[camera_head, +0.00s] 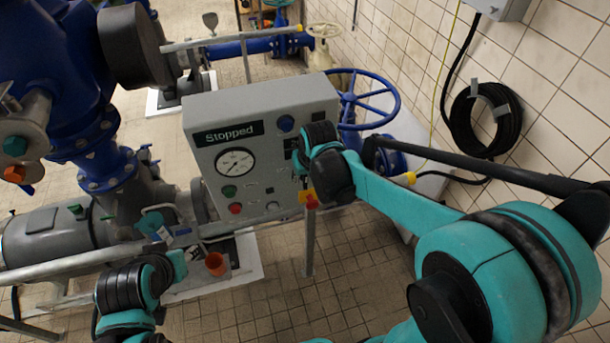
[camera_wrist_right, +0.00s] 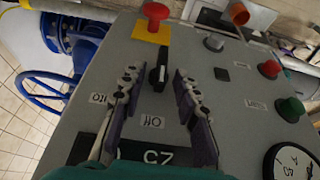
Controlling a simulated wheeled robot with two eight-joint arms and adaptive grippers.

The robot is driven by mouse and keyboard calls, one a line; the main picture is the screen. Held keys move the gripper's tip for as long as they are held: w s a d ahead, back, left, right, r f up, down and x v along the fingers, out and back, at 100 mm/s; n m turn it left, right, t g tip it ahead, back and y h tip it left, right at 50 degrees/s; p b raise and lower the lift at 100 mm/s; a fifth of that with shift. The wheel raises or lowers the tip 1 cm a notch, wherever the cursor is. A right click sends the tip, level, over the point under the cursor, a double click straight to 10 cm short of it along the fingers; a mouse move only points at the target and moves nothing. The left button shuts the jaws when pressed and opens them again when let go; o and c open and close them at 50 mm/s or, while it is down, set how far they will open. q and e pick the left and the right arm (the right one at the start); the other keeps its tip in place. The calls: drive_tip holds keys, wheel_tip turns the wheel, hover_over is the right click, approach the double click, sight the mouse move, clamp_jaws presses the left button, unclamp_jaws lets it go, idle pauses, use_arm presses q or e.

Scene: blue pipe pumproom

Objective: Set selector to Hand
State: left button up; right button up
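The grey control panel (camera_head: 262,100) stands in the middle of the head view, with a "Stopped" display (camera_head: 228,134) on it. In the right wrist view the black selector knob (camera_wrist_right: 162,62) points roughly up the picture. My right gripper (camera_wrist_right: 157,79) is open, with one finger on each side of the knob's near end; I cannot tell whether they touch it. An "Off" label (camera_wrist_right: 152,121) lies below the knob. In the head view my right wrist hides the selector.
A red emergency button (camera_wrist_right: 155,12) on a yellow plate is close beyond the knob. Red (camera_wrist_right: 270,69) and green (camera_wrist_right: 291,109) buttons and a gauge (camera_head: 235,163) share the panel. A blue handwheel (camera_head: 385,98) stands behind it. Tiled floor is free in front.

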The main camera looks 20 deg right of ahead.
drive_tip(key=shift+s, duration=0.1)
clamp_jaws()
drive_tip(key=shift+a+h, duration=0.15)
drive_tip(key=shift+h, duration=0.15)
drive_tip(key=shift+s+a+f+n+t+h+b, duration=0.15)
drive_tip(key=shift+a+n+h+b, duration=0.15)
drive_tip(key=shift+h+b, duration=0.95)
drive_tip(key=shift+w+a+f+n+t+h+b, duration=0.15)
drive_tip(key=shift+a+n+h+b, duration=0.15)
drive_tip(key=shift+h+b, duration=0.85)
drive_tip(key=shift+s+a+f+n+t+h+b, duration=0.15)
drive_tip(key=shift+a+n+h+b, duration=0.15)
drive_tip(key=shift+h+b, duration=0.95)
unclamp_jaws()
drive_tip(key=shift+w+d, duration=0.15)
drive_tip(key=shift+w, duration=0.05)
